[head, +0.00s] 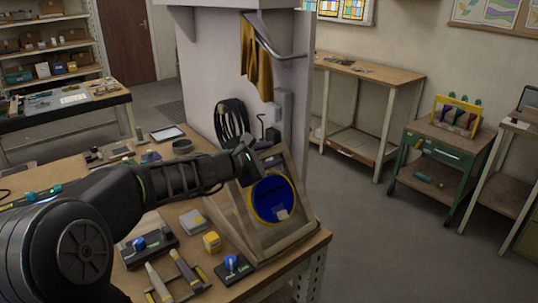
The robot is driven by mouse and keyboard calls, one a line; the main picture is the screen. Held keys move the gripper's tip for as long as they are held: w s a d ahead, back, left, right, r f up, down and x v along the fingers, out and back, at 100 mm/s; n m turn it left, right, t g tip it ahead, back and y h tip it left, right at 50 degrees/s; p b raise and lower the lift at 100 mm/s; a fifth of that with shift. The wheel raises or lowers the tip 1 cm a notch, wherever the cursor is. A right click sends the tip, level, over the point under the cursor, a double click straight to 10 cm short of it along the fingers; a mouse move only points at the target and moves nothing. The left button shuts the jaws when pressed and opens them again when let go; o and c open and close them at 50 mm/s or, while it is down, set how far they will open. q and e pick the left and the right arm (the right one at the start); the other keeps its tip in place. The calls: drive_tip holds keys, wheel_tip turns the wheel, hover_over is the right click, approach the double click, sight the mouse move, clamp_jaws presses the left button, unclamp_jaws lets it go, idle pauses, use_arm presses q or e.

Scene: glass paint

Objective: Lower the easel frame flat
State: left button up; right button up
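The wooden easel frame (297,186) stands tilted up near the right corner of the workbench. It bears a round blue glass panel (272,193) with a yellow rim and a small pale patch low on it. My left arm reaches in from the left across the bench. My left gripper (245,157) is at the upper left edge of the frame, at or close to its top. The dark fingers overlap the frame's top, so I cannot tell whether they are shut on it. My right gripper is out of view.
On the workbench (318,236), a yellow block (211,242), a grey box (193,221), dark pads with blue knobs (232,265) and hand tools lie left of the easel. A pale cabinet with a coiled cable (232,122) stands behind.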

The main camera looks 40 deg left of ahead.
use_arm(q)
clamp_jaws()
drive_tip(key=shift+d+f, duration=0.15)
drive_tip(key=shift+f, duration=0.1)
idle(1.1)
